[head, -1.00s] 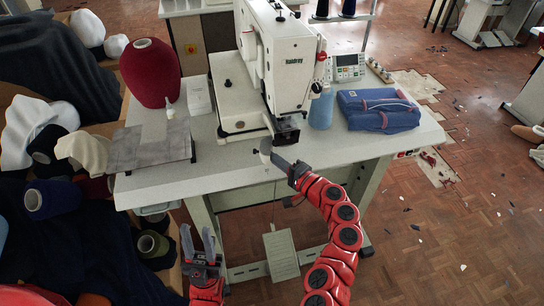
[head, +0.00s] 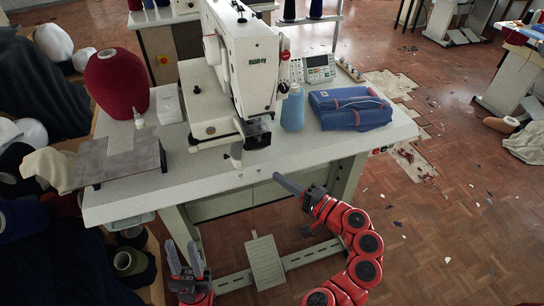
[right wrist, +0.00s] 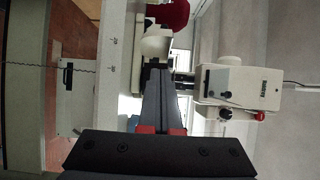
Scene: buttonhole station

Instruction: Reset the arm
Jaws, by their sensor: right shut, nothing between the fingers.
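My right gripper (head: 290,184) is in front of the table's front edge, below the sewing machine (head: 236,70). Its fingers are together with nothing between them, and they also show in the right wrist view (right wrist: 161,98). My left gripper (head: 186,260) is low at the front left, below the table top. Its two grey fingers point up and stand apart, with nothing seen between them. Both grippers are clear of the objects on the table.
A foot pedal (head: 265,262) is below.

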